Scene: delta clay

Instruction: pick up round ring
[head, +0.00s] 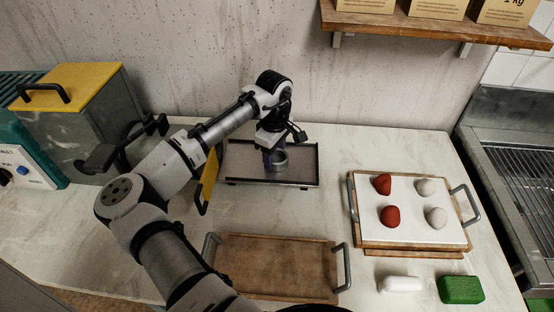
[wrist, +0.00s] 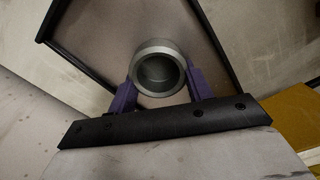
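The round ring (wrist: 160,48) is a grey, short cylinder with a thick rim and an open top. In the wrist view it sits between the two purple fingers of my gripper (wrist: 160,88), which press close against its left and right sides. In the head view the ring (head: 280,167) shows at the fingertips of my gripper (head: 274,158), over the dark-rimmed tray (head: 240,172) at the back of the counter. I cannot tell whether the ring touches the tray. My gripper points down at it.
A yellow-lidded box (head: 75,85) stands at the left. A wooden tray (head: 280,265) lies in front. A white board (head: 410,238) with red and pale lumps is at the right, near a white piece (head: 401,284) and green sponge (head: 461,289). A shelf (head: 420,25) hangs above.

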